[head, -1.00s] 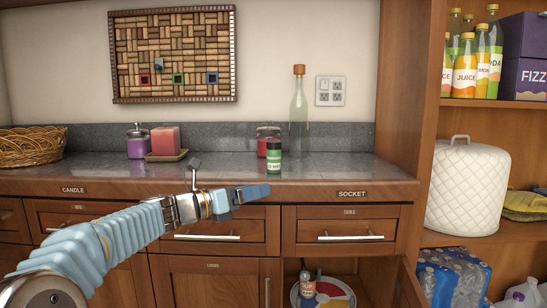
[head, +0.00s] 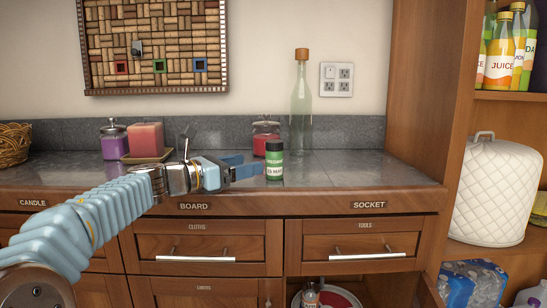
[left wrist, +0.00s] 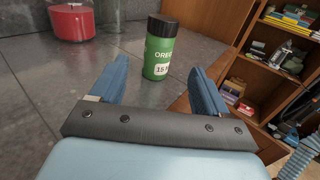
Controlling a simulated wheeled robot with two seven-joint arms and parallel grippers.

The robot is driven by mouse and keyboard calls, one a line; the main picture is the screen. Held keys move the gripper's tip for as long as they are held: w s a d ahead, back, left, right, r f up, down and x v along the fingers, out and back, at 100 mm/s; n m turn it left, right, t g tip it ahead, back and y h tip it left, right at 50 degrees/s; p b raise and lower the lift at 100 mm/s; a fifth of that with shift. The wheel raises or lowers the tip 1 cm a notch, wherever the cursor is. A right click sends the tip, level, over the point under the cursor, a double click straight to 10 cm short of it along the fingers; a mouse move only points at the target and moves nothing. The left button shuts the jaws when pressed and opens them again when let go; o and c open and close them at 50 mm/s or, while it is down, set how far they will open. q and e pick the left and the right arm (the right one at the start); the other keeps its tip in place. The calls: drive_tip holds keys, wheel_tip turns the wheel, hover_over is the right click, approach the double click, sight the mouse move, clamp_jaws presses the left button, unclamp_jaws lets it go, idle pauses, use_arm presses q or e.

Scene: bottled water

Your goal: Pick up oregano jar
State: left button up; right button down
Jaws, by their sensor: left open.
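The oregano jar (head: 274,161) is green with a black lid and a white label. It stands upright on the grey counter near its front edge. In the left wrist view the jar (left wrist: 158,52) is just beyond the fingertips, roughly between the lines of the two fingers. My left gripper (head: 257,172) is open and empty, at the jar's left side in the head view; in the left wrist view its blue fingers (left wrist: 158,78) are spread apart. I cannot tell whether a finger touches the jar. My right gripper is not in view.
A red candle jar (head: 265,135) stands behind the oregano jar, and a tall glass bottle (head: 301,105) behind right. A pink candle (head: 146,138) on a dish and a purple jar (head: 114,142) are left. The counter (head: 345,172) to the right is clear.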

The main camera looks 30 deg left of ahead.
sight(267, 158)
use_arm(q)
drive_tip(key=x, duration=0.4)
drive_tip(key=shift+w, duration=0.1)
drive_tip(key=p+x, duration=0.2)
drive_tip(key=x, duration=0.2)
drive_tip(key=shift+w+r, duration=0.1)
drive_tip(key=shift+w, duration=0.1)
drive_tip(key=shift+w+d, duration=0.25)
drive_tip(key=shift+w, duration=0.25)
drive_tip(key=c, duration=1.1)
drive_tip(key=shift+o, duration=0.2)
